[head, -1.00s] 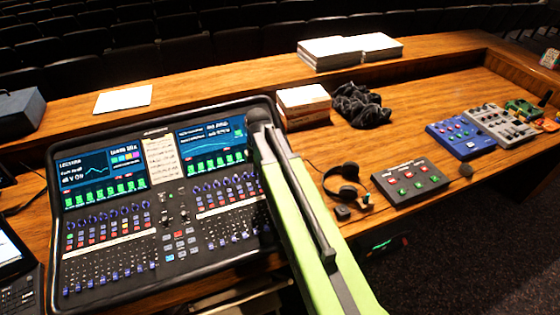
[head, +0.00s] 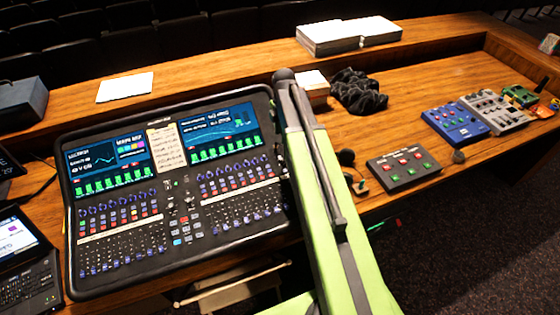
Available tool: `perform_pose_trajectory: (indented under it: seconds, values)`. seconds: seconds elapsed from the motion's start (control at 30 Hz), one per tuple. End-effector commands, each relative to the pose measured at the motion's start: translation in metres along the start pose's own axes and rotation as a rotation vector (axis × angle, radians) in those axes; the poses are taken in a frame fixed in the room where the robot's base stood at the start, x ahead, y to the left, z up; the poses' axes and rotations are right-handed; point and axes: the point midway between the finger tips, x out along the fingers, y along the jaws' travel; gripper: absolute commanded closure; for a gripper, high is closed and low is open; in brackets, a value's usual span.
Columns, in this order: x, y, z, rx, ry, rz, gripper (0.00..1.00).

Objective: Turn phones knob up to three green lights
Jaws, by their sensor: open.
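The phones knob cannot be told apart at this size. The large mixing desk (head: 170,195) has two lit screens, rows of small knobs, coloured buttons and faders. Green lit blocks run in a row under each screen. A small dark box (head: 405,170) with red and green lights sits right of my arm, near the table's front edge. My green arm rises from the bottom right and crosses the desk's right edge, ending in a dark joint. My gripper is not visible.
Black headphones (head: 346,158) lie partly behind my arm. A blue box (head: 455,125) and a grey box (head: 494,111) stand at right. A dark cloth heap (head: 357,92) and a white box (head: 312,88) sit behind. A laptop (head: 25,262) is at left. Bare wood lies right of the cloth.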

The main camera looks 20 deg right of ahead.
Motion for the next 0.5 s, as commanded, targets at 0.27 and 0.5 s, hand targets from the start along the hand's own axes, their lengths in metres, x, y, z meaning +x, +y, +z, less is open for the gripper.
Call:
perform_pose_trajectory:
  seconds: [0.27, 0.5]
  values:
    - [0.07, 0.0, 0.0, 0.0, 0.0, 0.0, 0.59]
    - [0.12, 0.0, 0.0, 0.0, 0.0, 0.0, 0.59]
